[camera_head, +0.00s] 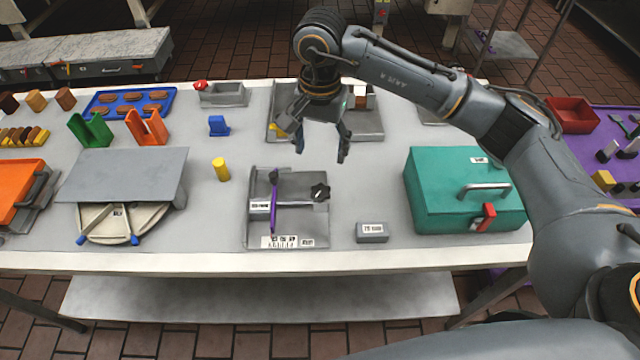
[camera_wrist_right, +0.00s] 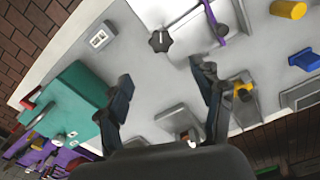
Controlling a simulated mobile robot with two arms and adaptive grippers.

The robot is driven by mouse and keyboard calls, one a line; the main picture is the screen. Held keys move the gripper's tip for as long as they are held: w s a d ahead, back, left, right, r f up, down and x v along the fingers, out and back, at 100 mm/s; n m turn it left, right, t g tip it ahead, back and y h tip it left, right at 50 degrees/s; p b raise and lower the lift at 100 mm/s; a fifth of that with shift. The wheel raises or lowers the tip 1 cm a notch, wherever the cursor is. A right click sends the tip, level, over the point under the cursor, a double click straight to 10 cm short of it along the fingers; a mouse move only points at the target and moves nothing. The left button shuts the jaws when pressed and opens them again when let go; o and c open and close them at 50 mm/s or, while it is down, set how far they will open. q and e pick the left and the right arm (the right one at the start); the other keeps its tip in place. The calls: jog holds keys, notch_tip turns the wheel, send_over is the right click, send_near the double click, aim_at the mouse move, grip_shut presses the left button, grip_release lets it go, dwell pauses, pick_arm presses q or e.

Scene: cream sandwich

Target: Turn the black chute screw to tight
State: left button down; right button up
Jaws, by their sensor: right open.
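The black chute screw (camera_head: 320,192) is a dark lobed knob on the right part of a grey metal chute plate (camera_head: 310,232) on the table. The knob also shows in the right wrist view (camera_wrist_right: 160,41), beyond the fingertips. A purple bar (camera_head: 273,208) stands on the plate to the left of the knob. My right gripper (camera_head: 321,153) is open and empty, above and behind the knob in the head view, apart from it. Its two spread fingers also show in the right wrist view (camera_wrist_right: 162,75). My left gripper is not in view.
A small grey labelled block (camera_head: 372,232) and a teal box (camera_head: 430,195) with a handle stand to the right of the plate. A yellow cylinder (camera_head: 221,169) stands to its left. A grey tray (camera_head: 368,122) lies behind, under my right gripper.

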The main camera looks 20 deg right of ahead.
aim_at(320, 192)
notch_tip(320, 192, down, 11)
jog(key=p, duration=0.3)
jog(key=shift+s, duration=0.1)
jog(key=shift+f+p, duration=0.35)
jog(key=shift+f, duration=0.5)
jog(key=c, duration=1.2)
